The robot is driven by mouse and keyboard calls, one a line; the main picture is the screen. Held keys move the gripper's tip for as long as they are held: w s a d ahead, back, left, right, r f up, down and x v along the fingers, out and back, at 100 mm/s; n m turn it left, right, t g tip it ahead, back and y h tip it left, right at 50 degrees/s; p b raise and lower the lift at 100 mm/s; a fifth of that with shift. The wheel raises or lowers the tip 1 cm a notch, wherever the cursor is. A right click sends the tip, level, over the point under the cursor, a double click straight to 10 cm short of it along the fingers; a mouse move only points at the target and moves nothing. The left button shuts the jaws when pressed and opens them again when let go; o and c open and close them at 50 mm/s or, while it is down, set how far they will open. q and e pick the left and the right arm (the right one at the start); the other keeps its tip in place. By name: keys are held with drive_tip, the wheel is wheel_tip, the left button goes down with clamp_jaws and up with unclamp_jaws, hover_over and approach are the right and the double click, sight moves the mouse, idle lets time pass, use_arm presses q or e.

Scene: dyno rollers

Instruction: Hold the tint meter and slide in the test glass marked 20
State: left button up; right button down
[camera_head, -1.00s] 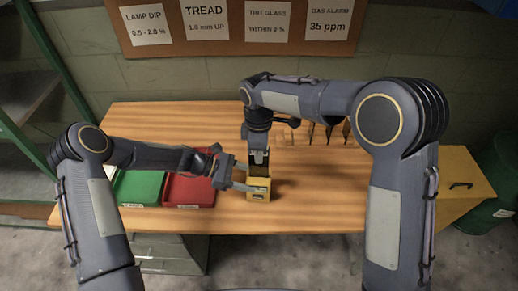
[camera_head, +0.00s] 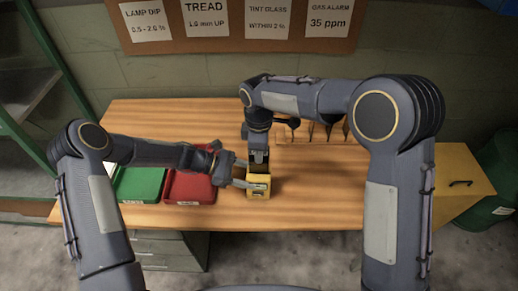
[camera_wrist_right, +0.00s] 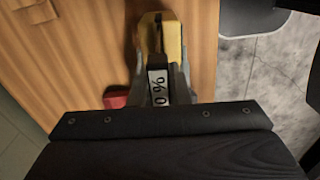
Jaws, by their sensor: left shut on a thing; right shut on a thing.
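The yellow tint meter (camera_head: 259,193) stands over the wooden bench near its front edge, just right of the red tray. My left gripper (camera_head: 243,174) is shut on it from the left. My right gripper (camera_head: 258,158) points down right above the meter and is shut on a test glass. In the right wrist view the glass shows as a narrow strip (camera_wrist_right: 158,88) with "0 %" readable between the fingers; any first digit is hidden. The meter (camera_wrist_right: 173,42) lies just beyond the fingertips there. I cannot tell whether the glass has entered the slot.
A green tray (camera_head: 139,184) and a red tray (camera_head: 190,188) sit at the bench's left. A rack with dark upright pieces (camera_head: 320,132) stands behind my right forearm. The bench (camera_head: 330,190) right of the meter is clear.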

drive_tip(key=shift+f, duration=0.9)
drive_tip(key=shift+f, duration=0.4)
drive_tip(key=shift+f, duration=1)
drive_tip(key=shift+f, duration=0.6)
idle(0.4)
drive_tip(key=c, duration=1.3)
unclamp_jaws()
drive_tip(key=shift+r, duration=0.1)
wheel_tip(320, 180, up, 12)
drive_tip(key=shift+f, duration=0.1)
